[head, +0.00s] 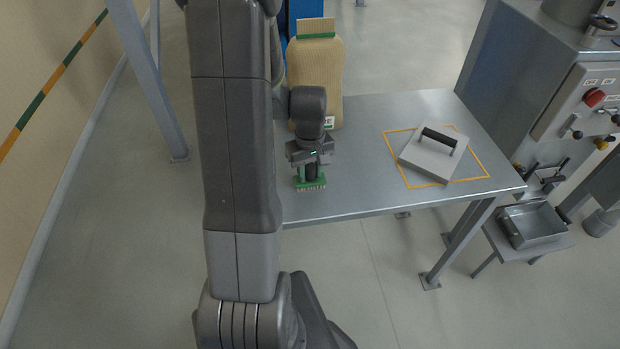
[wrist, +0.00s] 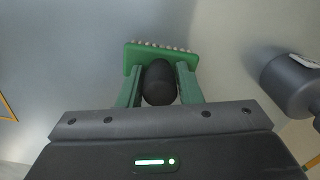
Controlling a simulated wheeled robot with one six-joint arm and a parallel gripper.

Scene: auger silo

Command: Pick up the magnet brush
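The magnet brush (head: 311,183) is a green block with pale bristles and an upright black handle. It is at the near left part of the metal table (head: 352,188). In the wrist view the brush (wrist: 160,82) lies straight ahead, its bristles showing along the far edge. My gripper (head: 311,169) points down over it. In the wrist view the green fingers of my gripper (wrist: 159,78) lie against both sides of the black handle, with no clear gap at the tips. I cannot tell whether the bristles touch the table.
A tan sack (head: 316,75) stands behind my gripper. A machine with a control panel (head: 585,100) and a low metal tray (head: 533,224) are at the right. The table's middle is clear.

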